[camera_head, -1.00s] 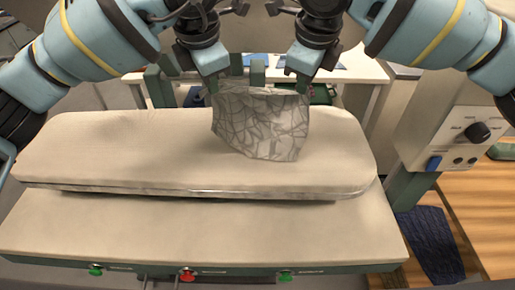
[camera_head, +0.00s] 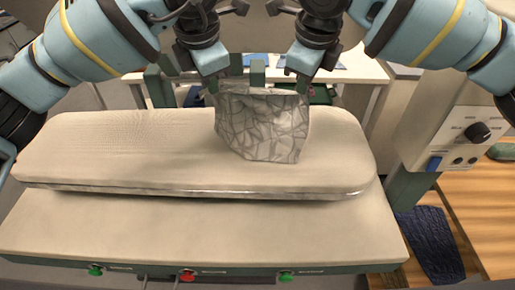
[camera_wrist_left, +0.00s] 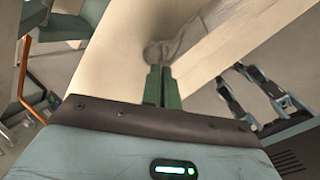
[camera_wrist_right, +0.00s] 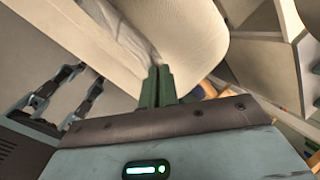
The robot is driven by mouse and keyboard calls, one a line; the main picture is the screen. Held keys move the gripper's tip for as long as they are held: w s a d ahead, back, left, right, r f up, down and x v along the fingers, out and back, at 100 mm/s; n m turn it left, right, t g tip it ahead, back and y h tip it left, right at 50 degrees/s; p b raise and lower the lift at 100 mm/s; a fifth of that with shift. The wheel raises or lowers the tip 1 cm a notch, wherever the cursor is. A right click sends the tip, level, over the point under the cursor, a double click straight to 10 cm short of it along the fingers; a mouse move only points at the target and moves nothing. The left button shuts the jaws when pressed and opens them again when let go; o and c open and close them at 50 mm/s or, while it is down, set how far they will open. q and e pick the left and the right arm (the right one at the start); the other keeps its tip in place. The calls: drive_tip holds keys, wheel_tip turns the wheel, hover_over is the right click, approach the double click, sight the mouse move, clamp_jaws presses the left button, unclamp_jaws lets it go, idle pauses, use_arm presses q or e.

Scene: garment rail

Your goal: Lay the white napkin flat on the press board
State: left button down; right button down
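The white napkin (camera_head: 262,125), grey-looking and creased, hangs between my two grippers at the far side of the press board (camera_head: 110,150). Its lower part is over the board's upper padded surface; whether the lower edge touches it I cannot tell. My left gripper (camera_head: 213,85) is shut on the napkin's upper left corner. My right gripper (camera_head: 302,85) is shut on the upper right corner. In the left wrist view the fingers (camera_wrist_left: 161,72) are together with cloth (camera_wrist_left: 158,52) at their tips. In the right wrist view the fingers (camera_wrist_right: 158,72) are also together, with cloth (camera_wrist_right: 125,30) beyond them.
A lower padded board (camera_head: 200,230) lies below the upper one, with buttons on its front. A control box (camera_head: 465,130) with a black knob stands at the right beside a wooden table (camera_head: 480,215). A white table (camera_head: 350,70) is behind. The board's left part is clear.

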use_arm(q)
drive_tip(key=shift+w+a, duration=0.1)
drive_tip(key=shift+a, duration=0.05)
use_arm(e)
drive_tip(key=shift+w+d, duration=0.1)
drive_tip(key=shift+d, duration=0.05)
